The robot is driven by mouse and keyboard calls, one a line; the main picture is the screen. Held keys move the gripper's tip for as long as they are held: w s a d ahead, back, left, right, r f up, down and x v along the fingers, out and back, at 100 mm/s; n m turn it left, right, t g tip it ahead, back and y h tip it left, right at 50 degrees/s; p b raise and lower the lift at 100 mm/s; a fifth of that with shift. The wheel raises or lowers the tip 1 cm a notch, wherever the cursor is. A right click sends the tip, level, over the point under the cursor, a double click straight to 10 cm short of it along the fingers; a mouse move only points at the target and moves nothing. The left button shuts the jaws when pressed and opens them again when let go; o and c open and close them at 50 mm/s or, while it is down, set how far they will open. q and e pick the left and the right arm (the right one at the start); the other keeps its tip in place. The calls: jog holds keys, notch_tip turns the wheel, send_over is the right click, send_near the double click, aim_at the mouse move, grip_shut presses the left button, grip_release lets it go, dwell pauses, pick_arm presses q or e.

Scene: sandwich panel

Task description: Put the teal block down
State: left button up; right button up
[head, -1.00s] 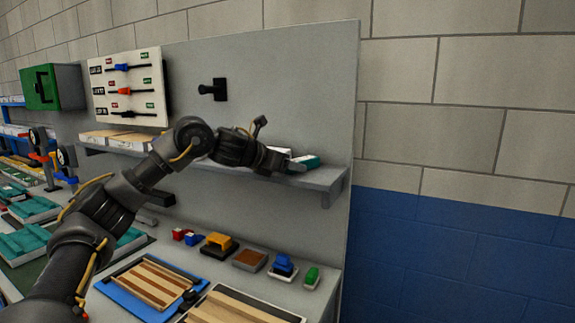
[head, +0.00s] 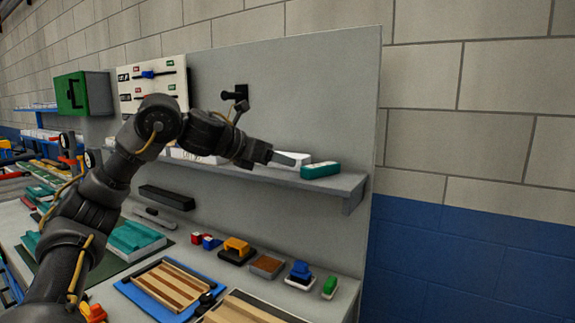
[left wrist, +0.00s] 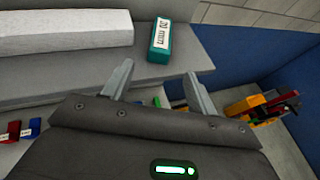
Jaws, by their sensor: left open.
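The teal block (head: 321,170) lies on the grey shelf near its right end. In the left wrist view the teal block (left wrist: 160,41) shows a white label reading "20 mm" and sits on the shelf beyond the fingertips. My left gripper (head: 284,158) is open and empty, just left of the block in the head view and apart from it. In the left wrist view both fingers of the left gripper (left wrist: 156,82) are spread with nothing between them. My right gripper is not in view.
The shelf (head: 345,184) runs along the grey panel, and a long white block (left wrist: 60,40) lies on it left of the teal block.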

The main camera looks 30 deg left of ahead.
pick_arm(q)
jog(key=shift+o, duration=0.2)
jog(key=shift+s+a+r, duration=0.1)
jog(key=shift+s+r, duration=0.05)
jog(key=shift+s, duration=0.15)
jog(key=shift+o, duration=0.2)
jog(key=shift+r, duration=0.35)
jog(key=w+d+r+m+g+p, duration=0.1)
jog(key=w+d+r+p, duration=0.2)
jog(key=d+r, duration=0.35)
jog(key=w+a+f+n+g+y, duration=0.1)
jog(key=w+a+f+g, duration=0.2)
jog(key=a, duration=0.1)
jog(key=shift+w+a+f, duration=0.15)
jog(key=shift+w+a, duration=0.2)
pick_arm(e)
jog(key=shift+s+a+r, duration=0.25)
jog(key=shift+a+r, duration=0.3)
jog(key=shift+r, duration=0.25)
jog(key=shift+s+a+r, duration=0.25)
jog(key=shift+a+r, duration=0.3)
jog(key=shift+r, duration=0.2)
